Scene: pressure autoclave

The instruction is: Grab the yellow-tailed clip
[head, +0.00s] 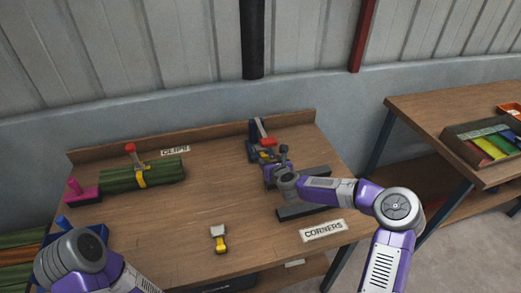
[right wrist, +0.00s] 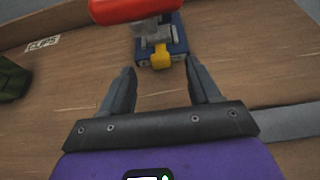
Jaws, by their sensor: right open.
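A dark blue clip with a red handle (head: 262,137) stands at the back of the wooden table. In the right wrist view its yellow tail (right wrist: 161,56) points toward me, below the red handle (right wrist: 135,9). My right gripper (right wrist: 161,72) is open, its fingertips on either side of the tail with gaps between; nothing is held. In the head view the right gripper (head: 268,160) is at the clip's near side, partly hiding it. My left arm shows at the lower left, but its gripper is out of the picture.
A green bundle (head: 115,176) with a yellow strap and red-handled clamp lies left, near a pink clip (head: 82,192) and a blue one (head: 65,224). A yellow-handled scraper (head: 219,239) lies in front. A grey bar (head: 305,208) lies under my right arm. The table's middle is clear.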

